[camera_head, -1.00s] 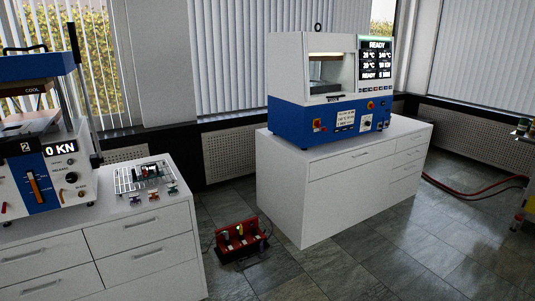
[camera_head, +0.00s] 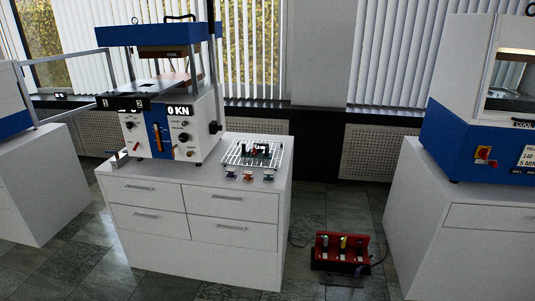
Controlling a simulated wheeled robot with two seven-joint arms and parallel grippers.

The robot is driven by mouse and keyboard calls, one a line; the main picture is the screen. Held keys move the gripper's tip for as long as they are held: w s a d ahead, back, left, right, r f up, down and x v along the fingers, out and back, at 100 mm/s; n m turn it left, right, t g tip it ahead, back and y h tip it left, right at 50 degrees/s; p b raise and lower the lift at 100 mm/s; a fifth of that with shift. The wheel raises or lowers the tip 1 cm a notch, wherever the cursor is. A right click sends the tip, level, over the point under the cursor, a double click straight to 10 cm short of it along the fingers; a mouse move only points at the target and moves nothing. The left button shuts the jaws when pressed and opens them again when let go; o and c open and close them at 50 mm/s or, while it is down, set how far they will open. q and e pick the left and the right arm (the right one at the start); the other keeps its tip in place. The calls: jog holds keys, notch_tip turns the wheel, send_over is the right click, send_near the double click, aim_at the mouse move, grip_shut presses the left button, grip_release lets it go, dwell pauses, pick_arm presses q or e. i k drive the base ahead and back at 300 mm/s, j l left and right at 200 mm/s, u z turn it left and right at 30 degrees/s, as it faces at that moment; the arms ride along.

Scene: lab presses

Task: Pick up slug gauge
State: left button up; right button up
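I cannot make out for sure which thing is the slug gauge. A wire rack (camera_head: 236,154) with small dark, green and red items (camera_head: 260,151) on it stands on the right part of the white cabinet top (camera_head: 215,180). Several small pieces lie in a row in front of the rack, among them an orange one (camera_head: 249,175). They are too small to identify. A red holder (camera_head: 327,261) with several small items in it stands on the floor right of the cabinet. Neither gripper shows in the view.
A blue and white press (camera_head: 204,135) reading 0 KN stands on the cabinet. Another blue and white machine (camera_head: 450,130) stands on a white cabinet (camera_head: 420,215) at right. Another bench (camera_head: 40,190) is at left. Tiled floor (camera_head: 75,255) lies open between the left bench and the middle cabinet.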

aim_at(260, 147)
jog(key=i+l+u, duration=0.2)
jog(key=l, duration=0.45)
jog(key=i+j, duration=0.15)
jog(key=i, duration=0.15)
jog(key=i+j+z, duration=0.15)
jog(key=i, duration=0.15)
